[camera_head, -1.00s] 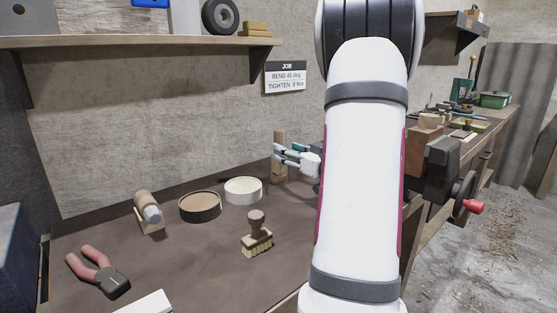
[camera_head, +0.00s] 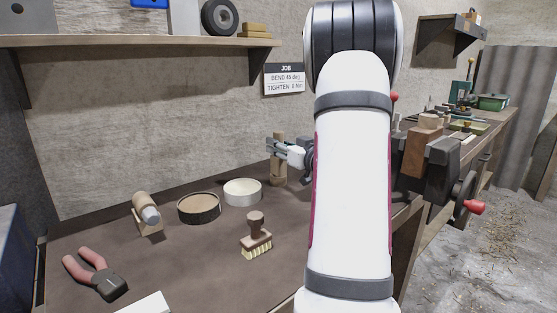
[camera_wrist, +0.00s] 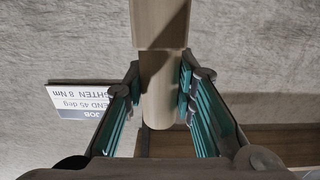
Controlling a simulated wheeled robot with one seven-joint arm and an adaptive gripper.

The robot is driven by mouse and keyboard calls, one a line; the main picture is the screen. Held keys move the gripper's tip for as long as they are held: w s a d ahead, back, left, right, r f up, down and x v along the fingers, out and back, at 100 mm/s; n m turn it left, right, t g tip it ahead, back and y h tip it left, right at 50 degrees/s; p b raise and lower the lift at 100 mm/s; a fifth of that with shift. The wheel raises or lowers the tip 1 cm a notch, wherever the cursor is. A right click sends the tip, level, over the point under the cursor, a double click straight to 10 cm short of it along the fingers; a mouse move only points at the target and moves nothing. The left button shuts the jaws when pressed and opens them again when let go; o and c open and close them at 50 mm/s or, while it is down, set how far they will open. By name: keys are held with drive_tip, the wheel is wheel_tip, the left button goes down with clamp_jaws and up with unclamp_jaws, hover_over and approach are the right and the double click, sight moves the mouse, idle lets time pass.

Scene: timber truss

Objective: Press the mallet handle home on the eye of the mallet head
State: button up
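A pale wooden mallet handle (camera_wrist: 160,95) stands upright near the back wall. Its rounded end and a wider wooden piece (camera_wrist: 160,22) beside it show in the upside-down wrist view. In the head view it is the post (camera_head: 278,174), partly hidden by my gripper (camera_head: 287,151). In the wrist view my gripper (camera_wrist: 160,88) is open, with its teal-padded fingers on either side of the handle, very close to it; firm contact is not clear. A light cylinder with a grey end, likely the mallet head (camera_head: 146,207), rests in a wooden cradle on the bench at left.
Two round tins, one brown (camera_head: 198,209) and one white (camera_head: 242,193), stand left of the handle. A stamp-like brush (camera_head: 256,238) and red-handled pliers (camera_head: 96,274) lie nearer. A vise (camera_head: 430,170) is at right, a shelf (camera_head: 130,41) above. Bench is clear between these.

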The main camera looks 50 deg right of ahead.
sight(282, 133)
drive_tip(key=shift+r, duration=0.15)
clamp_jaws()
drive_tip(key=shift+r, duration=0.3)
wheel_tip(282, 133, up, 3)
drive_tip(key=shift+s+a+r+p, duration=0.1)
drive_tip(key=shift+s+p, duration=0.05)
drive_tip(key=shift+p, duration=0.5)
drive_tip(key=s+a+r+p, duration=0.1)
drive_tip(key=s+a, duration=0.9)
drive_tip(key=s, duration=0.1)
drive_tip(key=shift+s+a+p, duration=0.15)
drive_tip(key=shift+s+p, duration=0.2)
